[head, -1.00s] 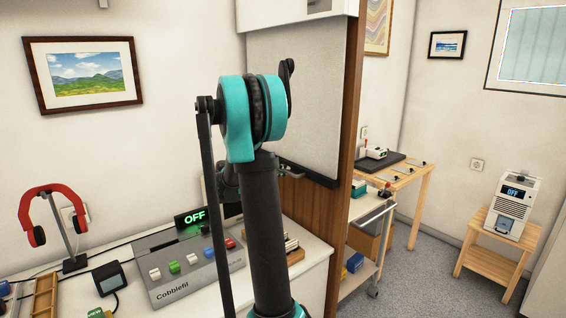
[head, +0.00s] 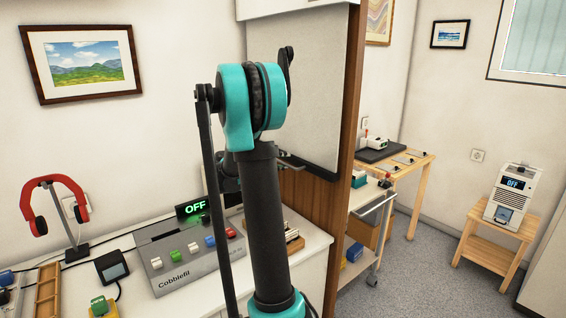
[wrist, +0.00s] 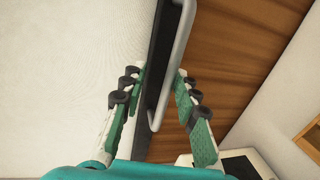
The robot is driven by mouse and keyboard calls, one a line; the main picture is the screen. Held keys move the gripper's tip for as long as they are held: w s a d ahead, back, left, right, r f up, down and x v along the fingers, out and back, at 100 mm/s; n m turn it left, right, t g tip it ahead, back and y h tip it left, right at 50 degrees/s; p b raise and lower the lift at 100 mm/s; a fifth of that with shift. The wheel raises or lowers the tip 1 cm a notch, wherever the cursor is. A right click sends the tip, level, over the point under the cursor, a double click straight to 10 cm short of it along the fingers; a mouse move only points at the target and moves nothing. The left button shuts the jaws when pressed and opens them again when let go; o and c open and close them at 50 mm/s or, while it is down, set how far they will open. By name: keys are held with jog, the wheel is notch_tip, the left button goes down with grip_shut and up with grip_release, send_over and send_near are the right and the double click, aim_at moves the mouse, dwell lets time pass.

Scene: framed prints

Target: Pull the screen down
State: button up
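The pale pull-down screen (head: 300,95) hangs from a white casing (head: 285,8) in front of a wooden panel. Its lower edge ends partway down the panel, and my arm covers part of it. In the wrist view the screen cloth (wrist: 70,60) fills the left side. A dark bottom bar (wrist: 160,45) runs along its edge, with a grey loop handle (wrist: 173,75) on it. My gripper (wrist: 158,80) is open, with one finger on each side of the bar and handle. Visible gaps remain beside the handle. In the head view the gripper is mostly hidden behind my arm.
A white counter below holds a grey button box (head: 190,258), an OFF display (head: 192,208) and red headphones (head: 55,205). A trolley (head: 365,235) and wooden table (head: 420,170) stand to the right. Grey floor lies open between them and a stool (head: 495,240).

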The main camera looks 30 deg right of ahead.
jog(key=v, duration=1.1)
jog(key=shift+a, duration=0.35)
jog(key=s+a+f+t+y, duration=0.1)
jog(key=s+a+f+y, duration=0.6)
jog(key=s+a+f, duration=0.3)
jog(key=s+a+f+m+t+y, duration=0.1)
jog(key=s+a+f+y, duration=0.7)
jog(key=s, duration=0.8)
jog(key=a+f, duration=0.3)
jog(key=f, duration=0.2)
jog(key=shift+m, duration=0.3)
jog(key=shift+w+a+f, duration=0.1)
